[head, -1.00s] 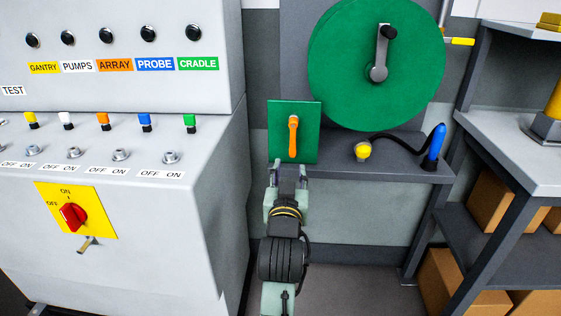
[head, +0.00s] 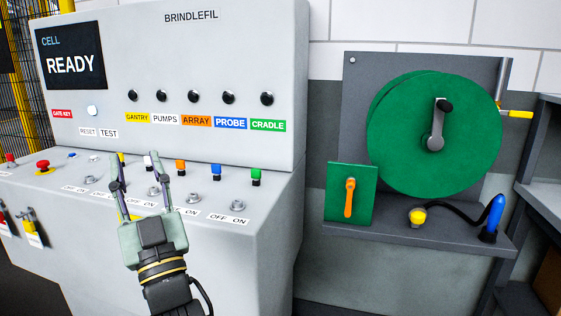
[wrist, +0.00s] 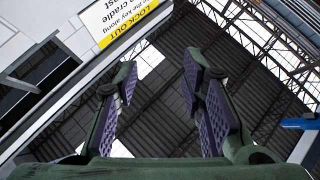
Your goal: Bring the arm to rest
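In the wrist view my gripper (wrist: 160,75) also shows open and empty, with purple ribbed pads facing each other. I cannot tell whether the fingers touch the panel; they hide some of its switches and labels. The console's screen (head: 72,55) reads "CELL READY".
A green wheel (head: 400,125) with a crank, a green plate (head: 338,190) with an orange handle, a yellow knob (head: 417,216) and a blue handle (head: 495,212) are at the right. A yellow lock-out sign (wrist: 130,22) and roof trusses fill the wrist view. Space right of my arm looks free.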

